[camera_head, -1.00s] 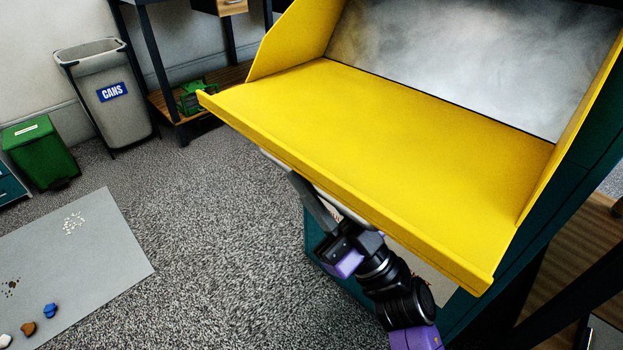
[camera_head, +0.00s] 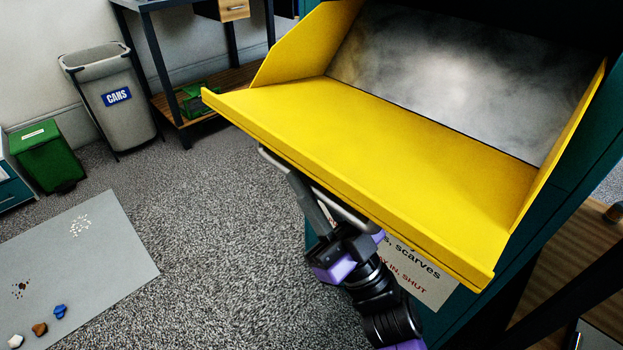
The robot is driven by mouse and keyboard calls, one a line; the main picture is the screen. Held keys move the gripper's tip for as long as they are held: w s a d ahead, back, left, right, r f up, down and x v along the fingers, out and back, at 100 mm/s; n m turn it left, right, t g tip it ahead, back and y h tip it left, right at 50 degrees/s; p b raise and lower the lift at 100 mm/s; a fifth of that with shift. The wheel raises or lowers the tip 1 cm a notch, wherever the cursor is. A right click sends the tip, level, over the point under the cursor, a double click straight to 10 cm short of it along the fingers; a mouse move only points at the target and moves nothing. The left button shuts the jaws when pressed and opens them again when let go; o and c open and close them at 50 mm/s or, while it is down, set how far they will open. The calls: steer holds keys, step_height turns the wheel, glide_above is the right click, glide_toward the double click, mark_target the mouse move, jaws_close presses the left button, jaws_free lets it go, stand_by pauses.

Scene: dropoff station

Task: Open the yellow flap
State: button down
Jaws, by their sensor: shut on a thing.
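The yellow flap (camera_head: 390,150) is swung down and open on the teal dropoff bin (camera_head: 325,225). Its inner face is up, its side walls stand at both ends, and its front lip points toward me. A grey metal opening (camera_head: 455,80) shows behind it. My gripper (camera_head: 300,190) is under the flap's front edge, left of its middle. It is shut on the flap's handle (camera_head: 335,208), a pale bar below the lip. The fingertips are partly hidden by the flap.
A sign (camera_head: 415,270) is on the bin's front below the flap. A grey cans bin (camera_head: 110,95), a green bin (camera_head: 45,155) and a shelf table (camera_head: 205,105) stand at the left. A grey mat (camera_head: 70,265) holds small scraps. Carpet (camera_head: 215,215) between is clear.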

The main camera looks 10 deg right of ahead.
mark_target(311, 163)
steer(key=shift+m+t+h, duration=0.3)
steer(key=shift+m+h, duration=0.1)
steer(key=shift+m, duration=0.1)
steer(key=shift+d+r+p, duration=0.1)
steer(key=shift+r+p, duration=1.55)
steer(key=shift+r, duration=0.35)
steer(key=c, duration=1.4)
jaws_free()
steer(key=shift+o, duration=0.2)
steer(key=shift+f, duration=0.1)
steer(key=shift+s+d+f, duration=0.2)
steer(key=shift+d+f, duration=0.05)
steer(key=shift+f, duration=0.15)
steer(key=v, duration=0.6)
steer(key=shift+s+f, duration=0.25)
steer(key=shift+s, duration=0.15)
